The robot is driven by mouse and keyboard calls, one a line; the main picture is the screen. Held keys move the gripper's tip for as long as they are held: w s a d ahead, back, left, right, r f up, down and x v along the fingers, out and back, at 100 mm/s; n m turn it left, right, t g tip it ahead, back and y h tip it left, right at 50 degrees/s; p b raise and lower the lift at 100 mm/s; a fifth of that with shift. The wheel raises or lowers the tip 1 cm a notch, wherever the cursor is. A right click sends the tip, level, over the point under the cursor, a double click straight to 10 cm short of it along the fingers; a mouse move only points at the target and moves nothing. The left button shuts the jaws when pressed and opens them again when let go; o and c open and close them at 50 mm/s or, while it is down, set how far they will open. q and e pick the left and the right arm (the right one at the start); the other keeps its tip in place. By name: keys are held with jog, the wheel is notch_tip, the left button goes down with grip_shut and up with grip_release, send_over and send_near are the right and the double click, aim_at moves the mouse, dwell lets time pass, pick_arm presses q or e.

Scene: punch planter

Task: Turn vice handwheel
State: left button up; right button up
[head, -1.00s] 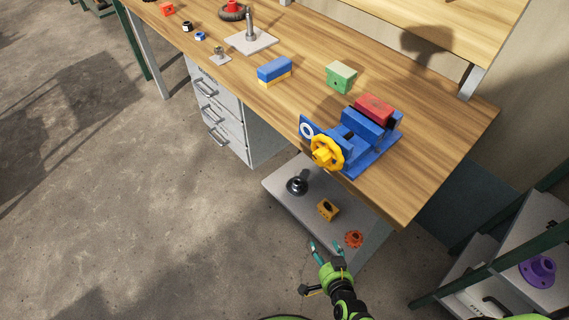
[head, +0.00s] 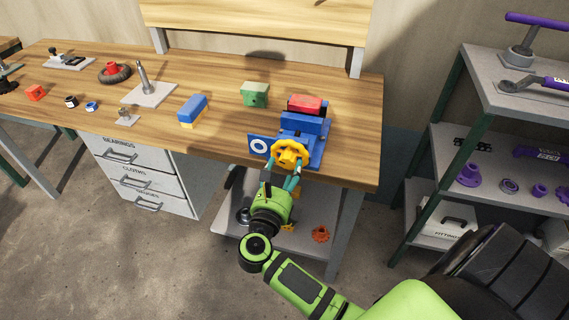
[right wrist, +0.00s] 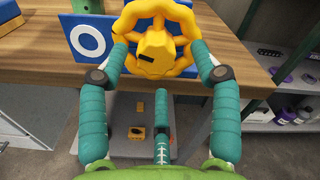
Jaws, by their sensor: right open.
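The blue vice (head: 305,136) stands at the right end of the wooden bench, with a red block (head: 306,103) at its top. Its yellow handwheel (head: 291,153) faces the front, and a blue plate with a white ring (head: 260,146) is beside it. In the right wrist view the handwheel (right wrist: 156,46) is large at the top centre. My right gripper (head: 283,170) is open, just in front of the wheel's lower part. In the right wrist view its teal fingers (right wrist: 157,62) are spread to either side of the yellow hub; contact cannot be told. My left gripper is not seen.
On the bench are a green block (head: 254,94), a blue and yellow block (head: 193,110) and a plate with a post (head: 147,93). A lower shelf (head: 227,222) holds an orange part (head: 320,234). A shelving rack (head: 500,170) stands to the right.

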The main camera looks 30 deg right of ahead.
jog(key=shift+w+d+r, duration=0.1)
jog(key=shift+w+d, duration=0.3)
jog(key=shift+w, duration=0.05)
jog(key=shift+w+d, duration=0.15)
jog(key=shift+w, duration=0.05)
jog(key=shift+w+d, duration=0.1)
jog(key=c, duration=1.1)
jog(key=m+b, duration=0.1)
jog(key=b, duration=0.1)
jog(key=f+m+b, duration=0.1)
jog(key=m+b, duration=0.1)
jog(key=shift+c, duration=0.2)
jog(key=shift+r+m+b, duration=0.15)
jog(key=shift+m+b, duration=0.45)
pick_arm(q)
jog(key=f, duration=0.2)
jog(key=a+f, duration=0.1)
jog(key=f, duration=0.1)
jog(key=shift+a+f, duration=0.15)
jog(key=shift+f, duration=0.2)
pick_arm(e)
jog(key=shift+r, duration=0.1)
